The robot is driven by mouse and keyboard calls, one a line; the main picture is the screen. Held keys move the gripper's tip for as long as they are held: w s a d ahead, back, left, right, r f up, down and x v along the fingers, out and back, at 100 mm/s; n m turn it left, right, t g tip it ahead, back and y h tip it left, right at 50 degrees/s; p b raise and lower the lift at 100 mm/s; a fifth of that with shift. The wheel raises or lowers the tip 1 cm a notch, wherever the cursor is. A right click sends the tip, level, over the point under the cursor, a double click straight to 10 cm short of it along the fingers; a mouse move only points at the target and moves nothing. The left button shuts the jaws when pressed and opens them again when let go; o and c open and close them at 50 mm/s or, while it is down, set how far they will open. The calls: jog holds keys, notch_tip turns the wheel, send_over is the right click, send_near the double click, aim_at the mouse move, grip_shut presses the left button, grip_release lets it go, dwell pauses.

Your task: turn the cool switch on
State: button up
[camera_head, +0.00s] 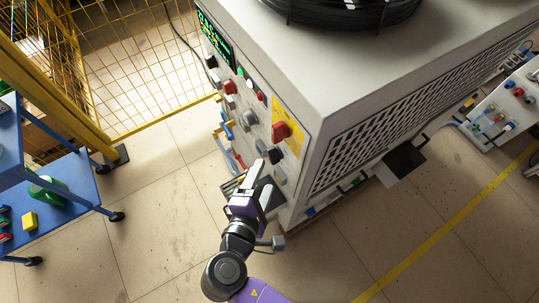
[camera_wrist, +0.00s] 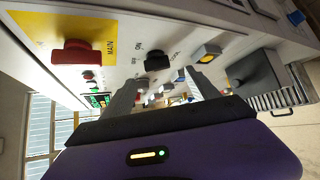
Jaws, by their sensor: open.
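A black rotary knob (camera_wrist: 157,60) with small labels around it is on the heater's control panel in the wrist view. It may be the cool switch, but the lettering is too small to read surely. My gripper (camera_wrist: 163,82) is open and empty, its fingertips near the panel, with the knob showing just above the gap between them. In the head view my gripper (camera_head: 259,175) is close to the lower part of the panel. A dark knob (camera_head: 275,155) shows there just beyond the fingers. I cannot tell any contact.
The red main switch (camera_wrist: 75,52) on its yellow plate is beside the knob.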

aim_at(271, 159)
jog(key=x, duration=0.5)
jog(key=p+x, duration=0.1)
jog(key=x, duration=0.1)
jog(key=shift+w+d+r, duration=0.1)
jog(key=shift+w+r, duration=0.05)
jog(key=shift+w, duration=0.25)
jog(key=c, duration=1.4)
jog(key=shift+o, duration=0.2)
